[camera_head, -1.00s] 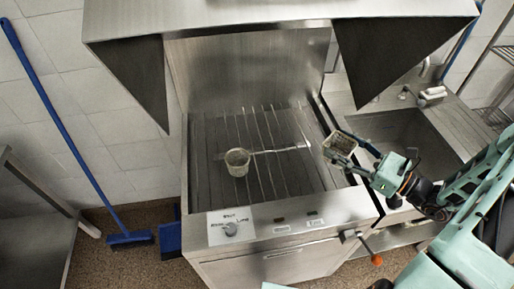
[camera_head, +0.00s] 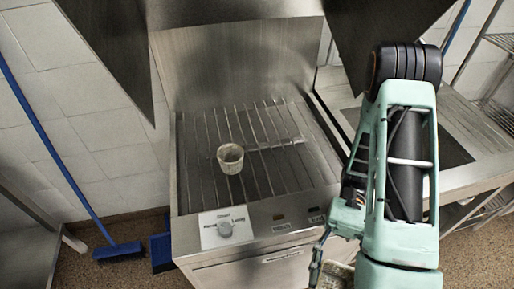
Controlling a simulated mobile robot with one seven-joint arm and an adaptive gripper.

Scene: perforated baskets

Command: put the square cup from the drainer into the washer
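The square cup (camera_head: 337,274) is a small, pale, basket-like cup at the bottom edge of the view, partly cut off and partly hidden by my arm. My gripper (camera_head: 325,262) is low in front of the washer's front right corner, with a finger along the left side of the cup. It appears shut on it. The washer (camera_head: 250,125) is the steel machine with its hood raised and a slatted rack. A pale round cup (camera_head: 230,160) stands upright on the rack, left of the middle, with a thin handle-like bar reaching right. I cannot make out the drainer.
The raised steel hood (camera_head: 225,10) hangs over the washer. A counter with a sink (camera_head: 450,150) is at the right, partly behind my arm. A blue broom (camera_head: 118,252) leans at the left. Most of the rack is clear.

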